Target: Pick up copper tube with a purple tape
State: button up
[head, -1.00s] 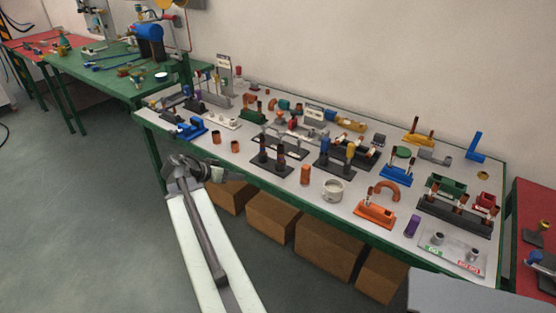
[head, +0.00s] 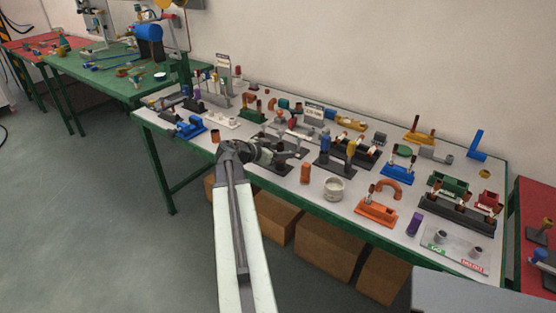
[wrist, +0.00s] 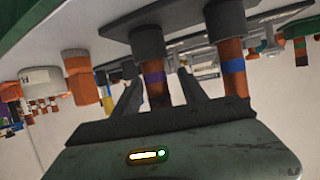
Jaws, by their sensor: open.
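The copper tube with purple tape (wrist: 154,80) stands in a dark holder (wrist: 118,22), seen upside down in the wrist view. My gripper (wrist: 160,76) is open, and the purple-taped tube appears between its fingers, not gripped. Another copper tube with blue tape (wrist: 234,68) stands in the same holder, to the right of my fingers. In the head view my gripper (head: 298,153) is over the holder's row near the table's front edge. My arm and gripper hide most of that holder and its tubes there.
An orange cylinder (head: 305,172) and a white cup (head: 334,189) stand to the right of my gripper. Another dark holder (head: 336,168) with tubes stands just behind them. A purple cylinder (head: 414,223) is farther right. Cardboard boxes (head: 328,247) lie under the table.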

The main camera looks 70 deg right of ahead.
jog(key=shift+x, duration=0.8)
jog(key=shift+a, duration=0.1)
grip_shut()
